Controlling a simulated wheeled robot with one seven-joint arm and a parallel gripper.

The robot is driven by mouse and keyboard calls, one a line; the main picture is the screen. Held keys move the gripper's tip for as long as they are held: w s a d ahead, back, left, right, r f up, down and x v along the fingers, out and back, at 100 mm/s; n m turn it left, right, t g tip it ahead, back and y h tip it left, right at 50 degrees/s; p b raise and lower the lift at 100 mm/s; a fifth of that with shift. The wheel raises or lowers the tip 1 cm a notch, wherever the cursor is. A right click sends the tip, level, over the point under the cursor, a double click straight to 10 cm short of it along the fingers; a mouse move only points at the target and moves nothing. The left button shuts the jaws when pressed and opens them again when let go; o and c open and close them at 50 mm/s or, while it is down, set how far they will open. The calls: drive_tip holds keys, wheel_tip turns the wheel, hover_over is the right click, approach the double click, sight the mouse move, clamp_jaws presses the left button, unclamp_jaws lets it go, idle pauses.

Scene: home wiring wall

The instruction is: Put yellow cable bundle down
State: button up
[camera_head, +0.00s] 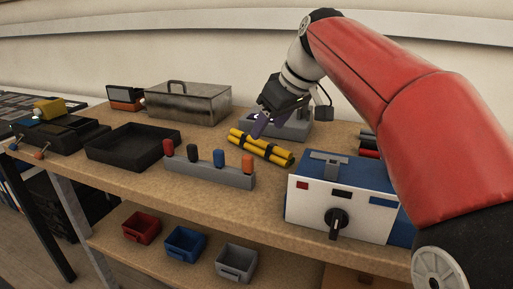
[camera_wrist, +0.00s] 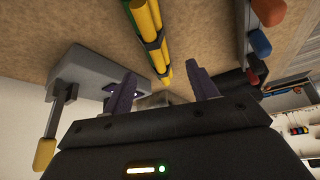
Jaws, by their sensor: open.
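The yellow cable bundle (camera_head: 262,147), several yellow lengths with black bands, lies on the wooden workbench top behind the grey holder. My gripper (camera_head: 262,124) is above and just behind the bundle, with its purple fingers pointing down. In the wrist view the bundle (camera_wrist: 150,33) runs from the top edge down toward the gap between the fingers. My gripper (camera_wrist: 163,90) is open there, its fingers spread apart, and neither is closed on the bundle.
A grey holder (camera_head: 210,174) with coloured pegs stands in front of the bundle. A blue-and-white control box (camera_head: 310,202) with a black knob is to the right. A grey device (camera_head: 294,128) sits behind. A black tray (camera_head: 97,151) and a metal toolbox (camera_head: 205,104) are left.

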sight(260, 140)
drive_tip(key=x, duration=0.6)
drive_tip(key=shift+w+f, duration=0.1)
drive_tip(key=shift+w, duration=0.1)
drive_tip(key=shift+c, duration=0.5)
drive_tip(key=c, duration=1.1)
drive_tip(key=shift+r, duration=0.2)
drive_tip(key=shift+r+p, duration=2.45)
drive_tip(key=shift+r, duration=7.35)
